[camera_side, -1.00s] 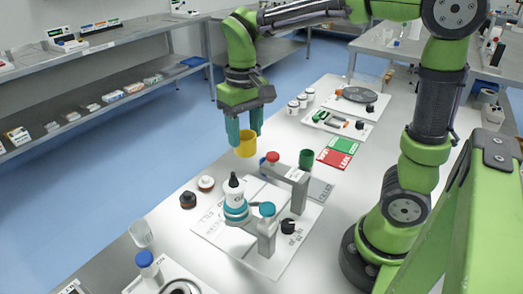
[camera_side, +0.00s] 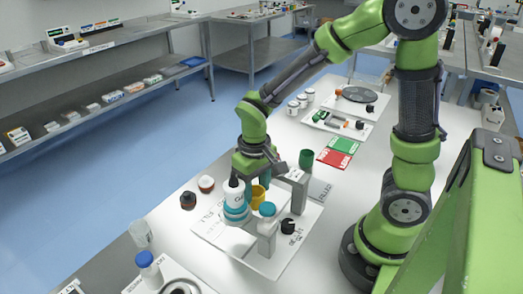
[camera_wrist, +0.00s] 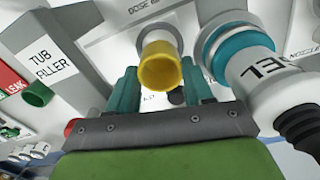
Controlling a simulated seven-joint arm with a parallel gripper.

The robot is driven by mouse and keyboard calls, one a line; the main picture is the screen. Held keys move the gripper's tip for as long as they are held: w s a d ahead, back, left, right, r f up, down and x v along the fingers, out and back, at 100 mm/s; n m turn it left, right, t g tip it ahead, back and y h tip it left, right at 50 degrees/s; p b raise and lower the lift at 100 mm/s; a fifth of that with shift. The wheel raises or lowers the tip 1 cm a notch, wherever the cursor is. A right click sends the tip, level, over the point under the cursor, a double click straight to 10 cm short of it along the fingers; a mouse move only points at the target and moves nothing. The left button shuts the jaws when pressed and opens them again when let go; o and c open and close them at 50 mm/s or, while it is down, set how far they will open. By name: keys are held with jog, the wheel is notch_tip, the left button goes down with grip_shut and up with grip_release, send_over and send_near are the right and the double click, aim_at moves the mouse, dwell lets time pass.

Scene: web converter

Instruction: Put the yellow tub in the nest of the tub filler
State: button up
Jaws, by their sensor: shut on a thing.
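The yellow tub (camera_side: 258,194) is between the teal fingers of my gripper (camera_side: 256,182), which points down over the tub filler's white plate (camera_side: 240,246). In the wrist view the yellow tub (camera_wrist: 160,68) shows between the fingertips of my gripper (camera_wrist: 161,84). The tub filler (camera_wrist: 57,60) is grey with its name on a label; its grey post (camera_side: 299,190) stands to the right of the tub in the side view. I cannot make out the nest, or whether the tub touches the plate.
A white bottle with a teal collar (camera_side: 236,203) stands close left of my gripper. A grey post with a teal cap (camera_side: 267,230) is in front. A green tub (camera_side: 306,158) and green and red cards (camera_side: 338,153) lie behind.

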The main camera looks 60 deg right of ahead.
jog(key=shift+f, duration=1.85)
jog(key=o, duration=0.7)
jog(key=shift+f, duration=0.1)
jog(key=shift+c, duration=0.2)
jog(key=s+r+m+t+y, duration=0.1)
jog(key=s+r+t, duration=0.2)
jog(key=r, duration=0.7)
jog(key=s+r+t+y, duration=0.1)
jog(key=s+r+t, duration=0.2)
jog(key=r, duration=0.7)
jog(key=shift+s+d+m+t, duration=0.2)
jog(key=shift+d+m+t, duration=0.2)
jog(key=shift+t, duration=0.2)
